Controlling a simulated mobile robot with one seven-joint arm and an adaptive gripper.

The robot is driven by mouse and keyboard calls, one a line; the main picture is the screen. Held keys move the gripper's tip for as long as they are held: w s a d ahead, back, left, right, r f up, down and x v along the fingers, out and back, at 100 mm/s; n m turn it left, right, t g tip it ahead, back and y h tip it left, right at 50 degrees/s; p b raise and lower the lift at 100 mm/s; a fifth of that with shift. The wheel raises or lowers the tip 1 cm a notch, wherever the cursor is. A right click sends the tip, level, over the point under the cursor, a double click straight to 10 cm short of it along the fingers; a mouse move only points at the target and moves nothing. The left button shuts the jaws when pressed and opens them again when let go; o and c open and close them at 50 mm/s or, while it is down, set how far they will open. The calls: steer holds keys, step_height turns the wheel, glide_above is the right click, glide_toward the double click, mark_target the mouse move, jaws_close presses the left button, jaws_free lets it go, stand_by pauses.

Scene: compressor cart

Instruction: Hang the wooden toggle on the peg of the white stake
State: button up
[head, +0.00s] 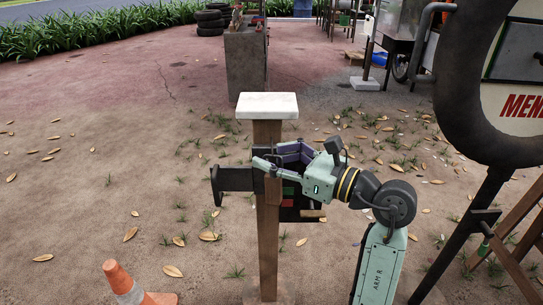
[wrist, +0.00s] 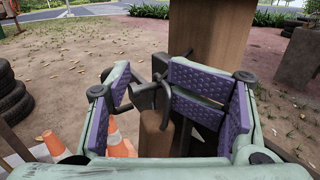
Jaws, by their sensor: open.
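The white stake (head: 267,240) is a brown wooden post with a white cap, standing upright mid-picture in the head view; its shaft also shows in the wrist view (wrist: 208,45). My gripper (head: 273,167) is at the post, below the cap, pointing left. In the wrist view its purple-padded fingers (wrist: 157,95) are apart. A brown wooden block (wrist: 155,135), apparently the toggle, shows between them, below dark metal rods (wrist: 155,92), perhaps the peg. I cannot tell whether the block hangs on the rods or touches a finger. The fingers partly hide this spot in the head view.
A black bracket (head: 232,179) juts left from the post. An orange cone (head: 125,284) stands at the lower left. A large dark ring with a sign (head: 470,130) stands on the right, with a wooden frame (head: 520,230) below. A grey plinth (head: 245,65) stands behind. Left ground is open.

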steer(key=shift+o, duration=0.3)
steer(key=shift+w+d+f, duration=0.2)
steer(key=shift+w+d, duration=0.1)
steer(key=shift+d, duration=0.2)
